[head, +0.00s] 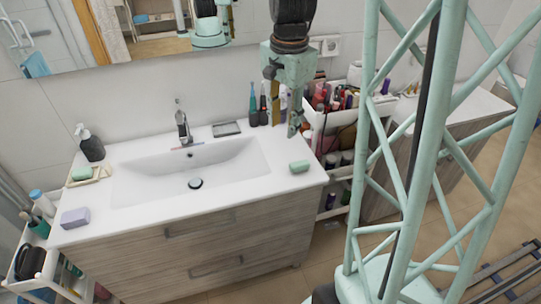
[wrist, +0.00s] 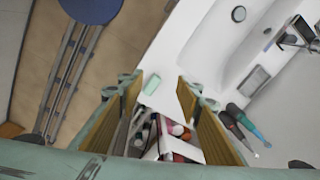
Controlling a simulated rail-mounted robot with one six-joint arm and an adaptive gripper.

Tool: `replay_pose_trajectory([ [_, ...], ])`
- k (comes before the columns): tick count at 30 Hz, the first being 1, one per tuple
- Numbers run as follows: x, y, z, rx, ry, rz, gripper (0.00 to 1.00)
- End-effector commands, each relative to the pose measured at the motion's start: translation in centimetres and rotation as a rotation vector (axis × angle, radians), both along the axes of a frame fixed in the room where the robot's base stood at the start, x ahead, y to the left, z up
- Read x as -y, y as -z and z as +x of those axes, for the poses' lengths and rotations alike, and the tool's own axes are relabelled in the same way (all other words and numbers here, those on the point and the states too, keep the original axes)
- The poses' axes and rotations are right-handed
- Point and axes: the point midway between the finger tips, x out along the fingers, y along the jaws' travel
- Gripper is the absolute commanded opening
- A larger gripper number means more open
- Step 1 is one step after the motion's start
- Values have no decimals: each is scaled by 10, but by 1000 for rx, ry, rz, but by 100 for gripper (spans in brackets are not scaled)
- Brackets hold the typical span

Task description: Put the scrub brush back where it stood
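I cannot pick out a scrub brush with certainty in either view. In the head view my gripper (head: 284,126) hangs above the right end of the sink counter, beside the cosmetics cart (head: 312,150), fingers pointing down. In the wrist view my gripper (wrist: 160,88) has its two yellow-padded fingers wide apart, with nothing held between them. The cart's bottles and tubes (wrist: 172,132) show below, between the fingers. A pale green block (head: 299,166) lies on the counter's right front corner; it also shows in the wrist view (wrist: 150,107).
The white counter (head: 150,205) holds a basin, a dark soap dispenser (head: 91,145), a lilac block (head: 75,218) and upright toothbrushes (head: 253,104) close to my gripper. Another cart (head: 45,272) stands at lower left.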

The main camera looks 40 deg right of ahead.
Motion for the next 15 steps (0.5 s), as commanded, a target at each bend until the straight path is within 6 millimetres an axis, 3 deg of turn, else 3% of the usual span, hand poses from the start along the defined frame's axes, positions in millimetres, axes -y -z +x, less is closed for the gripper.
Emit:
replay_pose_trajectory([
  [15, -72, -72, -37, 48, -332, -49, 32],
])
